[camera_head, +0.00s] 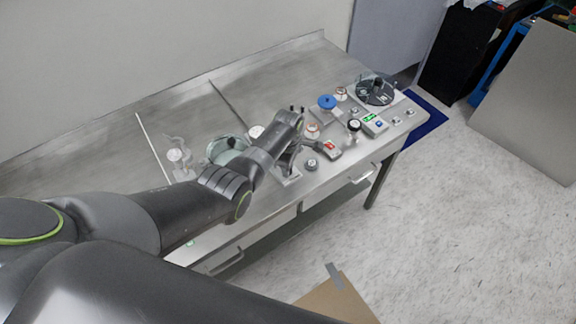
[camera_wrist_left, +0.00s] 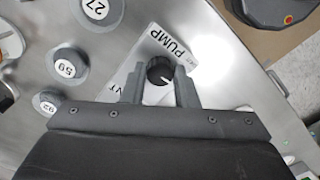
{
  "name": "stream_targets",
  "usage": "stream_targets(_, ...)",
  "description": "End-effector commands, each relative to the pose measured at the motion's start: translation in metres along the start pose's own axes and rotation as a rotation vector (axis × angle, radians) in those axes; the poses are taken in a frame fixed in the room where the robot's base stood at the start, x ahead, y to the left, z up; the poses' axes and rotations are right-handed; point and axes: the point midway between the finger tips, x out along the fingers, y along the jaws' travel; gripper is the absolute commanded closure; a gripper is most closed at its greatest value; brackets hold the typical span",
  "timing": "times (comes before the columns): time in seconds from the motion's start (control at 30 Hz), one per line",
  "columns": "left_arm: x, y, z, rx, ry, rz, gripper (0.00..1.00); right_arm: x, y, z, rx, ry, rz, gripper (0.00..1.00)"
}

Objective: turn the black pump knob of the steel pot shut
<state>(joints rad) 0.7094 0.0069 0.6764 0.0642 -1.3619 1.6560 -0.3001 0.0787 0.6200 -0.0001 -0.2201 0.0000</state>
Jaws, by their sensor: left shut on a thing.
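The black pump knob (camera_wrist_left: 158,68) sits on a pale plate (camera_wrist_left: 146,52) lettered PUMP, seen in the left wrist view. A white pointer line on the knob points down and right in that picture. The fingers of my left gripper (camera_wrist_left: 160,84) stand on either side of the knob and are shut on it. In the head view my left arm reaches over the bench and its gripper (camera_head: 289,160) points down at the bench; the knob is hidden there. I cannot make out the steel pot for certain. My right gripper is not in view.
Round pieces marked 27 (camera_wrist_left: 97,10), 59 (camera_wrist_left: 68,67) and 92 (camera_wrist_left: 47,101) lie close by. The steel bench (camera_head: 85,150) also carries a greenish round vessel (camera_head: 224,150), a blue knob (camera_head: 327,101) and a black disc (camera_head: 375,92). The floor at right is clear.

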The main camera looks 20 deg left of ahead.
Motion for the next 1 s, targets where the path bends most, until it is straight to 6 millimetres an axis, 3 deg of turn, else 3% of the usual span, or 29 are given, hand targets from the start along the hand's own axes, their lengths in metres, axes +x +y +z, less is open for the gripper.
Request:
stream_targets(0.27,-0.001,0.001,-0.001,-0.002,0.001,0.003,0.96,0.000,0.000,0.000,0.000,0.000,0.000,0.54)
stream_targets(0.3,-0.001,0.001,-0.001,-0.002,0.001,0.003,0.69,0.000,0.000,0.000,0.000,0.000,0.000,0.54)
stream_targets(0.43,-0.001,0.001,0.000,-0.001,0.000,0.002,0.52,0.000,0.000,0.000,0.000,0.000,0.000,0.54)
stream_targets(0.77,-0.001,0.001,0.000,0.000,0.000,0.001,0.51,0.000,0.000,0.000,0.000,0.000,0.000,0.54)
stream_targets(1.0,-0.014,0.002,0.000,0.000,-0.001,0.004,0.51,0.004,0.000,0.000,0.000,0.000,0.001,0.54)
